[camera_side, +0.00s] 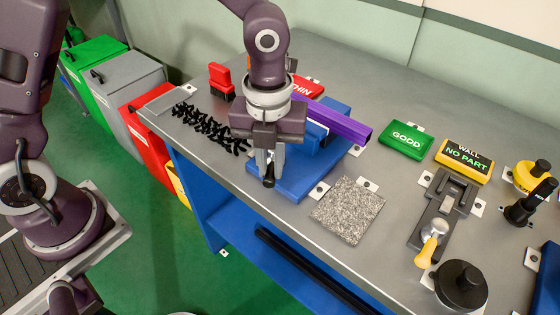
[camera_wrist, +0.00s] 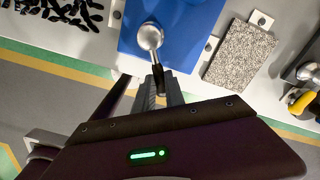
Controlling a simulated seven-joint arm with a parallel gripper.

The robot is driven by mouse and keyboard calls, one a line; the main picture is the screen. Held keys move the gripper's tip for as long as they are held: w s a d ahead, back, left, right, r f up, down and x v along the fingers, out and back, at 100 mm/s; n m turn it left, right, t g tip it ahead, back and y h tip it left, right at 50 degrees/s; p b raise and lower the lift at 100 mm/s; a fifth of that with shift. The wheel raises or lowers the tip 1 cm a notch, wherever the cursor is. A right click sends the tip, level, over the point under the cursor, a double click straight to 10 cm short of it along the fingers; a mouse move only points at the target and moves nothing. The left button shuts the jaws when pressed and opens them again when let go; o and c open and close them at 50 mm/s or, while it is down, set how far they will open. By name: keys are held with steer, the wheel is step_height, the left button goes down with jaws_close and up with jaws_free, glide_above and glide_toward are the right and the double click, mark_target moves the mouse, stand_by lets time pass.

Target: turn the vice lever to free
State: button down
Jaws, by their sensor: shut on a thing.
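The blue vice (camera_side: 318,165) stands on the bench with a purple profile (camera_side: 340,122) lying across it. The vice lever has a black grip (camera_side: 268,183), which shows at the front of the vice. In the wrist view the lever's round silver hub (camera_wrist: 150,36) sits on the blue base, and its black grip (camera_wrist: 159,78) points toward me. My gripper (camera_side: 270,165) points down at the front of the vice, its fingers shut on the lever's grip. In the wrist view the fingertips (camera_wrist: 160,92) are at that grip. Part of the vice is hidden behind my gripper.
A granite plate (camera_side: 348,210) lies right of the vice. Black chips (camera_side: 210,128) and a red brush (camera_side: 221,80) lie to the left. A green GOOD block (camera_side: 405,140), a yellow-black block (camera_side: 463,158) and a toggle clamp (camera_side: 432,243) stand further right. The bench's front edge is close.

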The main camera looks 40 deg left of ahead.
steer(key=a+m, duration=0.1)
steer(key=m, duration=0.2)
steer(key=shift+s+a, duration=0.3)
steer(key=shift+a, duration=0.1)
steer(key=shift+s+a+m, duration=0.1)
steer(key=shift+a+m, duration=0.3)
steer(key=shift+m, duration=0.45)
steer(key=shift+a+m, duration=0.35)
steer(key=shift+m, duration=0.5)
steer(key=c, duration=1.4)
jaws_free()
step_height(320, 180, up, 7)
steer(key=shift+s+a+r, duration=0.1)
